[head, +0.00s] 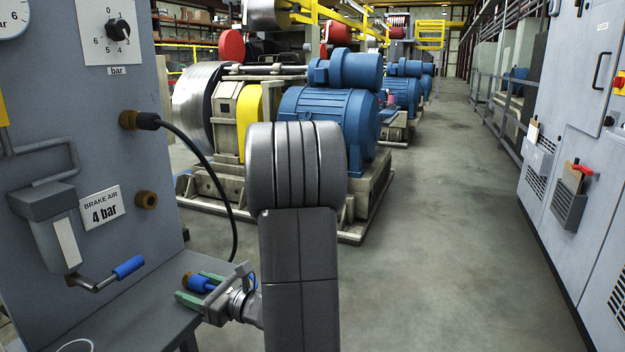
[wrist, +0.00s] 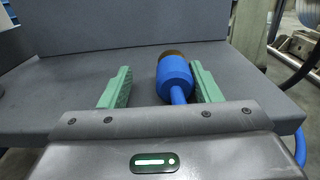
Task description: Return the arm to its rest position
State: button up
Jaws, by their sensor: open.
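My gripper (head: 197,288) is low at the left of the head view, beside the grey shelf under the panel. In the wrist view its two green fingers (wrist: 162,86) are apart. A blue hose coupling (wrist: 175,78) with a brass end shows between them, closer to the right finger; I cannot tell whether it touches that finger. The coupling also shows between the fingers in the head view (head: 201,284). A thin blue stem or hose runs from it towards my gripper body. My arm (head: 298,230) stands bent in the middle of the head view.
The grey shelf (wrist: 60,95) lies around and below the fingers. The grey panel (head: 100,160) at left carries a brake air label, a black hose and a blue-handled valve. Blue motors (head: 330,120) stand behind my arm. Grey cabinets (head: 570,150) line the right; the floor between is clear.

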jog(key=shift+w+a+r, duration=0.1)
jog(key=shift+w+a, duration=0.15)
jog(key=shift+a, duration=0.3)
jog(key=shift+d, duration=0.1)
jog(key=shift+s+d, duration=0.1)
jog(key=shift+d, duration=0.1)
jog(key=p+v, duration=0.2)
jog(key=v, duration=1.1)
jog(key=b+x, duration=0.2)
jog(key=x, duration=1.1)
jog(key=shift+a, duration=0.35)
notch_tip(320, 180, up, 8)
jog(key=p, duration=0.7)
jog(key=shift+r, duration=0.15)
